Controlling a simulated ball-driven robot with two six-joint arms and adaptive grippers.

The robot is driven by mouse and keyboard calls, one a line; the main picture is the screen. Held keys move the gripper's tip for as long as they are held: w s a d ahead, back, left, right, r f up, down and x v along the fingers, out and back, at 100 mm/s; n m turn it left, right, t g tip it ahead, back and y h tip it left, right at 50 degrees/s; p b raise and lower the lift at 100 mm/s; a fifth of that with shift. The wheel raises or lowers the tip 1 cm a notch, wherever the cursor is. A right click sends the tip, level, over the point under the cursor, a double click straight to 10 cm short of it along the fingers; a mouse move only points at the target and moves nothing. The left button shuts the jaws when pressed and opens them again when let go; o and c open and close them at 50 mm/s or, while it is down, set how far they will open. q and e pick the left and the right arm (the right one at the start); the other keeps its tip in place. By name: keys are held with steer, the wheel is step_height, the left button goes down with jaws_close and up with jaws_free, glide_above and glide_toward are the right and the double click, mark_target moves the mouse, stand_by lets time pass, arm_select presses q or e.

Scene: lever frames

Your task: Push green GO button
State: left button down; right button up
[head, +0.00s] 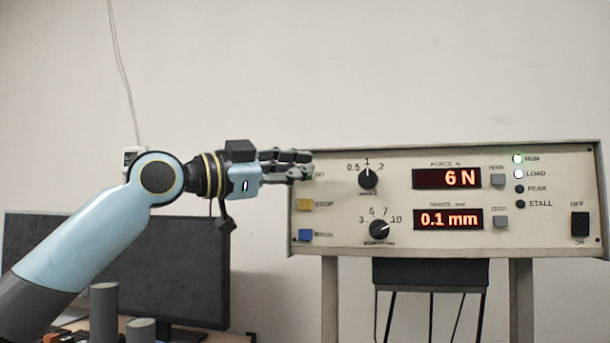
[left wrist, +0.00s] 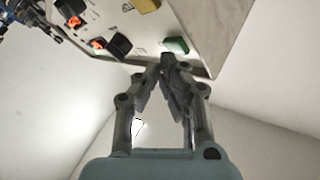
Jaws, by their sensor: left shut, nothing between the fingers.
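My left gripper (head: 308,165) is shut and empty, its fingertips at the upper left of the control panel (head: 420,155). The panel's displays read 6 N (head: 447,178) and 0.1 mm (head: 447,219). The RUN (head: 517,159) and LOAD (head: 518,173) lights are lit.
Below the gripper are a yellow STOP button (head: 305,204) and a blue button (head: 305,234). Two black knobs (head: 368,178) (head: 379,230) sit to their right. A dark monitor (head: 150,270) stands behind my arm. Bare wall lies above the panel.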

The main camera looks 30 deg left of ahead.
arm_select(q)
steer(key=shift+s, duration=0.4)
steer(key=shift+d, duration=0.1)
steer(key=s, duration=0.2)
steer(key=s+d, duration=0.1)
steer(key=s, duration=0.1)
steer(key=shift+s+d, duration=0.1)
steer(key=shift+s, duration=0.3)
stand_by(1.1)
